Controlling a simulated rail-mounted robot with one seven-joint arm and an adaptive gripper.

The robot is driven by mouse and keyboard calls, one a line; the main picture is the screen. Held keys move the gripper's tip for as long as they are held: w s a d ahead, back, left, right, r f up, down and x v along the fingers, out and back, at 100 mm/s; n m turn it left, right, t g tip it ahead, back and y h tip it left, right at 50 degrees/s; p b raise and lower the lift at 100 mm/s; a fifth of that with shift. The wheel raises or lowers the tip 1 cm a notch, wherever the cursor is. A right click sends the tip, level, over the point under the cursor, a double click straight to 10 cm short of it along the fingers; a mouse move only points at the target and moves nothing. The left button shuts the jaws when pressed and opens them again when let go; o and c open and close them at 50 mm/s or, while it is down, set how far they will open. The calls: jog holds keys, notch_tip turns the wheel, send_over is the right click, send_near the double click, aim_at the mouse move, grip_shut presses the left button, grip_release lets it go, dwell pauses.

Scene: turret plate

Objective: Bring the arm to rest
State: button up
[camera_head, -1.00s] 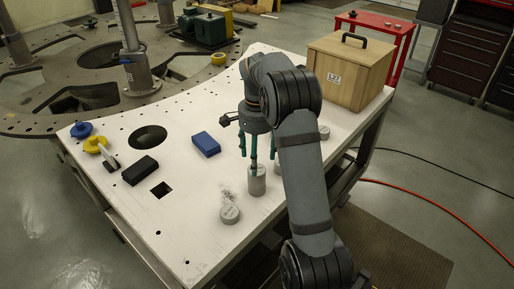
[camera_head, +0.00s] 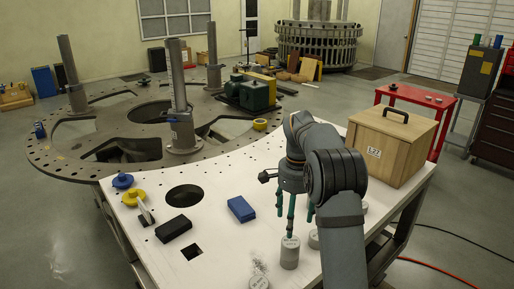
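My gripper (camera_head: 294,214) points down over the white plate, its dark green fingers spread apart. It is just above a grey cylinder (camera_head: 289,254) that stands upright on the plate. One fingertip appears close to the cylinder's top; I cannot tell whether it touches. Nothing shows between the fingers. My arm comes in from the lower right and hides part of the plate and part of another grey cylinder (camera_head: 314,239).
On the white plate (camera_head: 225,262) lie a blue block (camera_head: 241,209), a black block (camera_head: 174,229) and yellow and blue round pieces at left. A wooden box (camera_head: 391,145) stands at the right. The plate has round and square holes. A large round metal plate (camera_head: 70,160) lies behind.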

aim_at(291, 242)
notch_tip(291, 242, down, 12)
jog(key=shift+r, duration=0.15)
jog(key=shift+w+r+p, duration=0.1)
jog(key=shift+r+p, duration=0.45)
jog(key=shift+p, duration=0.05)
jog(key=shift+r+p, duration=0.35)
jog(key=shift+r, duration=0.15)
jog(key=shift+f, duration=0.1)
